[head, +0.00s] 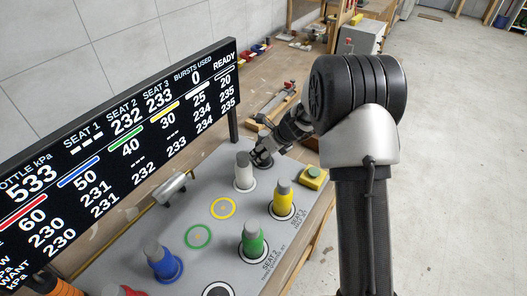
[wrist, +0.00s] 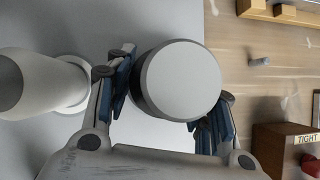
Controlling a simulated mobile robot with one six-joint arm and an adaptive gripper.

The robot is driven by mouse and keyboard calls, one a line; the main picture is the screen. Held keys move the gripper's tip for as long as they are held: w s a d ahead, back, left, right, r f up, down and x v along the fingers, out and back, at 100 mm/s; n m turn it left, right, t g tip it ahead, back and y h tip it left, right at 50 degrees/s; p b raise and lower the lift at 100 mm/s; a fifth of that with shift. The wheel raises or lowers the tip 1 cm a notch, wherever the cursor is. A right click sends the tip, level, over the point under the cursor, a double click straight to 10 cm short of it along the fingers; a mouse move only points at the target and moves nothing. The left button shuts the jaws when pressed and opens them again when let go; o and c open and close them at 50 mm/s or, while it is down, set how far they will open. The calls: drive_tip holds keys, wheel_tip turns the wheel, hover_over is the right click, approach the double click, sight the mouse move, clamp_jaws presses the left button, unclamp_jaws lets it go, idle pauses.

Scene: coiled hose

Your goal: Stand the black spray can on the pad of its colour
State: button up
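A dark can with a pale grey round top (wrist: 181,82) stands between the fingers of my gripper (wrist: 165,100) in the wrist view. The fingers lie close along both its sides; whether both press on it is hidden. In the head view my gripper (head: 262,155) is at the far end of the grey board, just behind the white can (head: 244,174). The dark can is mostly hidden there by the gripper. A dark round shape with a white ring (head: 218,290) is cut off at the bottom edge; I cannot tell whether it is the black pad.
Yellow (head: 283,203), green (head: 253,243) and blue (head: 163,264) cans stand on the board. Bare green (head: 199,236) and yellow (head: 223,208) rings lie between them. The white can (wrist: 40,82) is close left in the wrist view. A display panel (head: 120,140) stands along the left side.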

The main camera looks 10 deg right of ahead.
drive_tip(key=shift+o, duration=1.3)
drive_tip(key=shift+r, duration=0.15)
drive_tip(key=shift+r, duration=0.3)
drive_tip(key=s+r+n+p, duration=0.2)
drive_tip(key=s+r+n, duration=0.3)
drive_tip(key=r, duration=0.4)
drive_tip(key=s+r+n+p, duration=0.2)
drive_tip(key=s+r+n, duration=0.1)
drive_tip(key=s+r, duration=0.55)
drive_tip(key=s+a+r+n+g+h, duration=0.1)
drive_tip(key=s+r+n, duration=0.3)
drive_tip(key=s+n, duration=0.25)
drive_tip(key=s+a+r+n, duration=0.2)
drive_tip(key=s+r+n, duration=0.2)
drive_tip(key=s+n, duration=0.3)
drive_tip(key=s+d+n+h, duration=0.2)
drive_tip(key=s+n, duration=0.5)
drive_tip(key=s, duration=0.6)
drive_tip(key=shift+d+n+h, duration=0.3)
drive_tip(key=shift+d+n, duration=0.05)
drive_tip(key=shift+d, duration=0.2)
